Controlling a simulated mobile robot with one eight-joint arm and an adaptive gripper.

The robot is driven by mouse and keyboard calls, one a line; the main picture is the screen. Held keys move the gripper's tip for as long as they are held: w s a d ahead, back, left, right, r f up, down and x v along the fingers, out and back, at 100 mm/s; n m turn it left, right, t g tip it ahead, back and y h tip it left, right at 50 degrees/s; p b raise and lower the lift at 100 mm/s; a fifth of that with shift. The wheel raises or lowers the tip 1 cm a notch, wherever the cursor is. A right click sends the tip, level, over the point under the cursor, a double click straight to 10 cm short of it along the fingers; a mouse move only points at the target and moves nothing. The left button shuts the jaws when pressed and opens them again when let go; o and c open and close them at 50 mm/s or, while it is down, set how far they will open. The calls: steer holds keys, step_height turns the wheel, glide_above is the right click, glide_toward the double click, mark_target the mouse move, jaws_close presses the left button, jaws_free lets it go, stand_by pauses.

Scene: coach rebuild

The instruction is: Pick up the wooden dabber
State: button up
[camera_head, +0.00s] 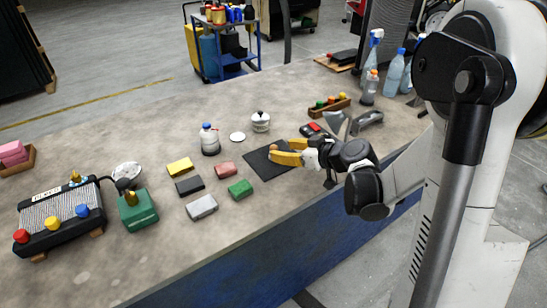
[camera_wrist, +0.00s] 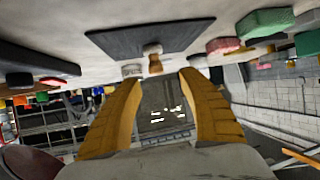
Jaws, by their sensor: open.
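The wooden dabber (camera_wrist: 154,66) is a small tan piece with a paler end, seen in the wrist view just beyond my fingertips, roughly midway between them. It appears by the dark mat (camera_wrist: 150,37). In the head view the dark mat (camera_head: 262,166) lies on the workbench, and the dabber is hard to make out beside my yellow fingers. My gripper (camera_head: 281,153) is open over the mat's right side. In the wrist view my gripper (camera_wrist: 158,82) has its two yellow fingers apart with nothing between them.
A white lidded pot (camera_head: 260,123) and blue-capped bottle (camera_head: 209,143) stand behind. A block rack (camera_head: 329,107) and grey metal pieces (camera_head: 368,118) sit close to my wrist.

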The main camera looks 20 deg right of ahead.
mark_target(276, 148)
steer(key=b+x, duration=0.1)
steer(key=x, duration=0.3)
steer(key=b+x, duration=0.1)
steer(key=x, duration=0.1)
steer(key=shift+w+d+f+b, duration=0.1)
steer(key=shift+d+b, duration=0.15)
steer(key=shift+b, duration=0.05)
jaws_close()
